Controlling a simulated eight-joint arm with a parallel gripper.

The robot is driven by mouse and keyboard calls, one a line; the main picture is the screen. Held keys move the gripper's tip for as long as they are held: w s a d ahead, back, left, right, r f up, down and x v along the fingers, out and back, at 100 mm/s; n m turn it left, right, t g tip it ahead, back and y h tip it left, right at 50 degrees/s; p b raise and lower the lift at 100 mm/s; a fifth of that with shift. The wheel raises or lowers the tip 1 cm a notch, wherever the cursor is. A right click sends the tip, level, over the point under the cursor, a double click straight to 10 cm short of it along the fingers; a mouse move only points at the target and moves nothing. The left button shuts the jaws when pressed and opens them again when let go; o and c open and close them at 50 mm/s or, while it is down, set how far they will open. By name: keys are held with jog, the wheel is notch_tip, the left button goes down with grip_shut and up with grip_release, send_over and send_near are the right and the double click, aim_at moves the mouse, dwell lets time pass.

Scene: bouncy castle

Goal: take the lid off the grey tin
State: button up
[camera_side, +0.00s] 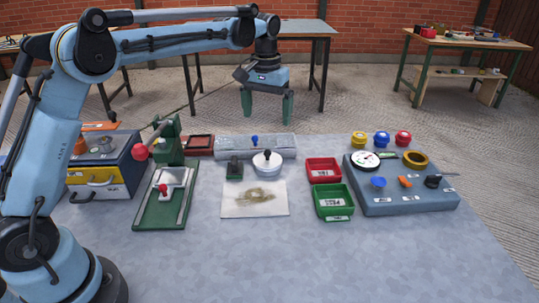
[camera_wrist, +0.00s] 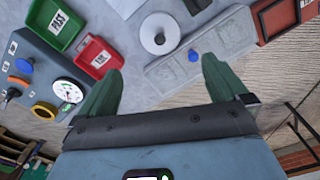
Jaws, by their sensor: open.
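The grey tin (camera_side: 228,147) is a long, low metal box with a small blue knob (camera_side: 255,140) at the middle of its top, at the back of the table. Its lid appears to be on. It shows in the wrist view (camera_wrist: 222,42), with the knob (camera_wrist: 193,55) between the box's raised panels. My gripper (camera_side: 267,104) points down above and behind the tin, well apart from it. Its two green fingers are spread with nothing between them; they also show in the wrist view (camera_wrist: 162,72).
A round pale lidded pot (camera_side: 267,167) with a dark knob stands just in front of the tin. A dark green block (camera_side: 235,169) is beside it. A dark red tray (camera_side: 199,145) lies left of the tin. Red (camera_side: 323,170) and green (camera_side: 333,201) trays stand right. The table's front is clear.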

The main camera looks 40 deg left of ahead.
aim_at(267, 152)
notch_tip(267, 152, down, 12)
jog(key=shift+f, duration=0.25)
dwell(0.6)
jog(key=shift+w, duration=0.1)
jog(key=shift+c, duration=0.5)
jog(key=c, duration=0.7)
jog(key=shift+c, duration=0.2)
